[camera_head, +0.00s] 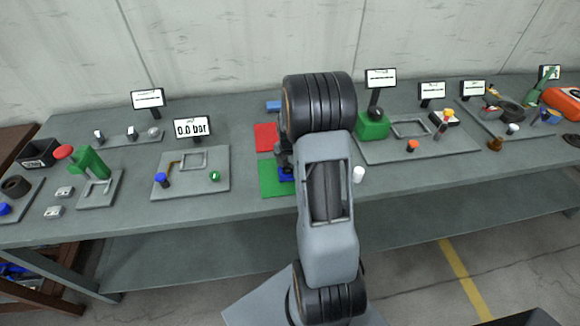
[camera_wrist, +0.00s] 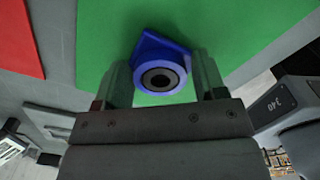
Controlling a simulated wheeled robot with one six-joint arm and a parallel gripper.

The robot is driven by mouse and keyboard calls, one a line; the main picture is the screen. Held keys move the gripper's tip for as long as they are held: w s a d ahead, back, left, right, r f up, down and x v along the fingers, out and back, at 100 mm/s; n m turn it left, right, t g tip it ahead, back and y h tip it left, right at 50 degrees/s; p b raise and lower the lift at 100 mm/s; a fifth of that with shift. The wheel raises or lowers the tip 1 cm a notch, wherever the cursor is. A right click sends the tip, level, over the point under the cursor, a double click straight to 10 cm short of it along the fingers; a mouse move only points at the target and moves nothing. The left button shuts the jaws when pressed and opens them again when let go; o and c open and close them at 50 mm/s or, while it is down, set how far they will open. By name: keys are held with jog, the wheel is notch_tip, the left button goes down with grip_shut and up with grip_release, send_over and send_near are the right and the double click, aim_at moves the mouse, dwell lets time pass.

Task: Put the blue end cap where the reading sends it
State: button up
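The blue end cap (camera_wrist: 160,64), a blue ring with a dark hole and an angular blue part behind it, is between the two fingers of my gripper (camera_wrist: 162,80), over the green mat (camera_wrist: 100,30). The fingers are close to both its sides; I cannot tell whether they press on it or whether it rests on the mat. A display (camera_head: 193,128) reads 0.0 bar.
A red mat (camera_head: 265,137) and a partly hidden blue patch (camera_head: 273,106) lie behind the green mat. A grey tray (camera_head: 205,185) with small parts is at left. A white cylinder (camera_head: 358,174) stands right of my arm. The front bench edge is close.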

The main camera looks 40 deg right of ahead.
jog(key=shift+o, duration=1.2)
jog(key=shift+r, duration=0.15)
notch_tip(320, 180, up, 11)
jog(key=s+a+r+m+t, duration=0.2)
jog(key=s+a+r+m, duration=0.2)
jog(key=s+a+m, duration=0.3)
jog(key=s+a+r+m+t, duration=0.2)
jog(key=s+a+m, duration=0.4)
jog(key=a+m, duration=0.5)
jog(key=shift+s+a+r+m+b, duration=0.35)
jog(key=shift+r+m, duration=0.5)
jog(key=shift+m, duration=0.45)
